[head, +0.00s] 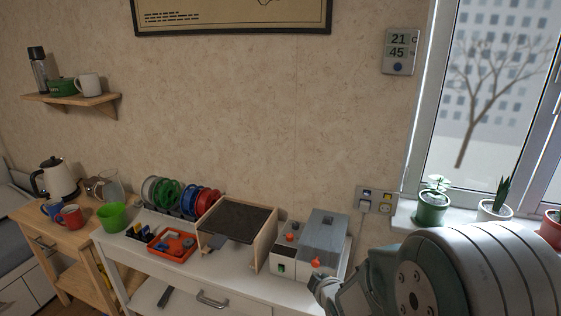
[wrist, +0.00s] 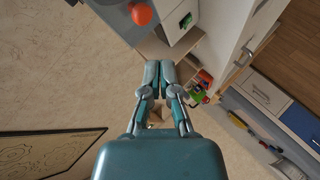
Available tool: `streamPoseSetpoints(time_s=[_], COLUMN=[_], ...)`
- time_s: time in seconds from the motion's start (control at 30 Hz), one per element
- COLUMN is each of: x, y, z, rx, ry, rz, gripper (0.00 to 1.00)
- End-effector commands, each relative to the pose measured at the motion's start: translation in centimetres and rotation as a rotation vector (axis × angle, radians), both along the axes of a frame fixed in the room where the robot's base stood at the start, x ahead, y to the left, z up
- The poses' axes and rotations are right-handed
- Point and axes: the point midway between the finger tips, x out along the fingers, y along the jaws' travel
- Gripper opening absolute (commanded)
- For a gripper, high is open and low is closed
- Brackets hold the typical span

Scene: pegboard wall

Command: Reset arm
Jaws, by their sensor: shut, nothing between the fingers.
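My gripper (wrist: 159,66) is shut and empty in the wrist view, its two fingers side by side and pointing up the picture. In the head view my arm fills the lower right corner in front of the wall below the window. The gripper's end (head: 322,286) overlaps the right part of the white bench there. Its gap to the bench cannot be told.
The white bench (head: 206,284) carries a grey-and-white machine with orange knobs (head: 322,238), a wooden stand with a dark top (head: 238,222), an orange tray (head: 172,245) and coloured spools (head: 168,193). Potted plants (head: 433,205) line the windowsill at right.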

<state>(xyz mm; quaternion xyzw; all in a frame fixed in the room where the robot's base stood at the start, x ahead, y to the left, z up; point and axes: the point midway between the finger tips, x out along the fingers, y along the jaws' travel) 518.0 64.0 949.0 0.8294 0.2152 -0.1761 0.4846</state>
Motion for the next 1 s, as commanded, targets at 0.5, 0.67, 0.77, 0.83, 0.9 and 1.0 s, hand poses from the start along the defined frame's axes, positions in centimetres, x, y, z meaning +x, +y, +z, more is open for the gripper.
streamPoseSetpoints(time_s=[0.5, 0.67, 0.77, 0.83, 0.9, 1.0], x=[-11.0, -16.2, -19.7, -22.0, -24.0, -25.9], y=[-5.3, -6.1, -6.3, -6.4, -6.4, -6.4], z=[11.2, 13.4, 14.4, 15.0, 15.3, 15.5], rx=[0.338, 0.455, 0.526, 0.571, 0.608, 0.641], ry=[0.317, 0.41, 0.468, 0.505, 0.539, 0.572], rz=[-0.496, -0.652, -0.747, -0.808, -0.858, -0.908], gripper=[0.0, 0.0, 0.0, 0.0, 0.0, 0.0])
